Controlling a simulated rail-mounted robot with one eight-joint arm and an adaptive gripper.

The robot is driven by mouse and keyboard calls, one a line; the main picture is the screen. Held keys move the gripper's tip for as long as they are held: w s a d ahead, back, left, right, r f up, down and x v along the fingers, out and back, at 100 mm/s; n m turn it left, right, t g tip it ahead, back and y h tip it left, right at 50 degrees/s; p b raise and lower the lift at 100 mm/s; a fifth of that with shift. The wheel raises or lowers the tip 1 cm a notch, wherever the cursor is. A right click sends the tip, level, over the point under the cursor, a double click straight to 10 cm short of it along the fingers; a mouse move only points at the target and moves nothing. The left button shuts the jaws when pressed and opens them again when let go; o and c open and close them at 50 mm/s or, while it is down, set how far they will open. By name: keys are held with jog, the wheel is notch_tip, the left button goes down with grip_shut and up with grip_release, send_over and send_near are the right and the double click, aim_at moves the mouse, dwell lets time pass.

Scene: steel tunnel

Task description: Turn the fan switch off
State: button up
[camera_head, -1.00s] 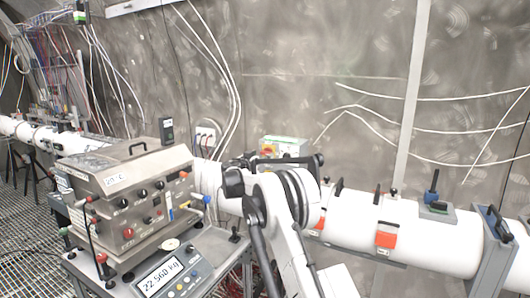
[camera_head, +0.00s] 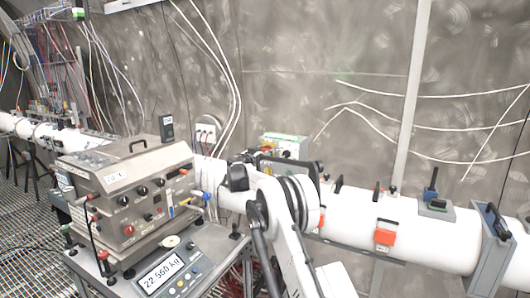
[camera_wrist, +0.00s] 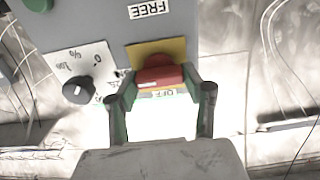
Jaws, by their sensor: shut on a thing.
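The fan switch is a red knob (camera_wrist: 160,72) on a yellow plate (camera_wrist: 146,50), with an OFF label below it, upside down in the wrist view. My gripper (camera_wrist: 161,80) has its two fingers on either side of the red knob and is shut on it. In the head view the switch box (camera_head: 284,140) with its pale green top stands behind the white pipe. My arm's end (camera_head: 262,166) covers much of its front there, so the knob's exact angle cannot be told.
A black dial (camera_wrist: 77,90) on a white plate sits left of the switch. A FREE label (camera_wrist: 151,9) is above. In the head view a steel instrument box (camera_head: 135,185) and a scale display (camera_head: 165,270) stand left of my arm. The white pipe (camera_head: 355,215) runs right.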

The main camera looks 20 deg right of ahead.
jog(key=shift+f+b, duration=0.1)
jog(key=shift+b, duration=0.25)
jog(key=shift+c, duration=0.3)
jog(key=n+b, duration=0.2)
jog(key=n, duration=0.1)
jog(key=shift+f+b, duration=0.1)
jog(key=shift+b, duration=0.25)
jog(key=n+b, duration=0.3)
jog(key=n, duration=0.2)
jog(key=shift+w+a+b, duration=0.1)
jog(key=shift+b, duration=0.25)
jog(key=n+b, duration=0.2)
jog(key=n, duration=0.3)
jog(key=n+b, duration=0.1)
jog(key=n, duration=0.3)
jog(key=shift+n, duration=0.4)
jog(key=o, duration=1.1)
jog(key=shift+a, duration=0.1)
